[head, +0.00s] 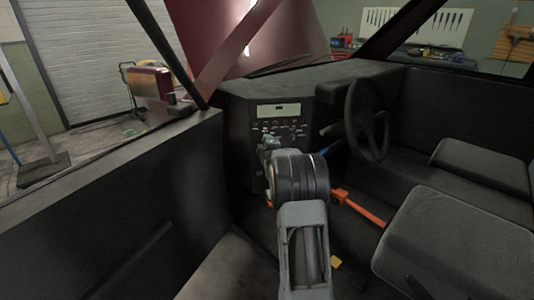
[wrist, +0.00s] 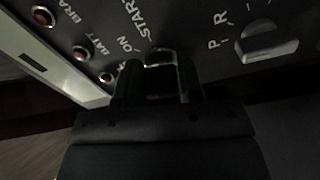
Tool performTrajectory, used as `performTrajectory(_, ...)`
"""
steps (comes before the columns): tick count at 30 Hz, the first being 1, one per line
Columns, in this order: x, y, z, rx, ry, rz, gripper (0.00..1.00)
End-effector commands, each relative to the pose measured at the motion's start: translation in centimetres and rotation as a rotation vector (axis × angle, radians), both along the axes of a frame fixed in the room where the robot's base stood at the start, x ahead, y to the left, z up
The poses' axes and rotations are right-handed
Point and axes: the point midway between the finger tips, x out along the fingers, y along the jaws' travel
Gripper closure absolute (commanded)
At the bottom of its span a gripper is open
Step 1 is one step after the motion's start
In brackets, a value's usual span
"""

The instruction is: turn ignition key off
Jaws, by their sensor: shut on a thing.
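My gripper (wrist: 157,85) is at the dark dash panel, its two fingers on either side of the ignition key (wrist: 158,60) and shut on it. Only a small metallic part of the key or its lock shows between the fingertips, below the ON and START lettering. The key's exact angle is hard to tell because the fingers and shadow cover it. In the head view my arm reaches forward to the panel (head: 282,128), and my gripper (head: 268,146) hides the key there.
Red indicator lights (wrist: 42,16) sit left of the key. A grey selector knob (wrist: 268,42) marked P and R is at the right. A steering wheel (head: 368,120) and an orange lever (head: 357,207) stand right of my arm. The open door (head: 110,215) is at the left.

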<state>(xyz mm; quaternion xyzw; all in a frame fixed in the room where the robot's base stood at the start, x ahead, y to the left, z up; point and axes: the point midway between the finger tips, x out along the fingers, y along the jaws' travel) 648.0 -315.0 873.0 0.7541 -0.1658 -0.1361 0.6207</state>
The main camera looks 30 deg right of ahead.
Motion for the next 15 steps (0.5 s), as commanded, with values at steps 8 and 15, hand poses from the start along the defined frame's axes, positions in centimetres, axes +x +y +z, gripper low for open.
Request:
performTrajectory(8,0.02,0.04,-0.25,-0.130,0.058,0.000,0.90)
performTrajectory(15,0.02,0.05,-0.05,-0.181,0.083,0.000,0.90)
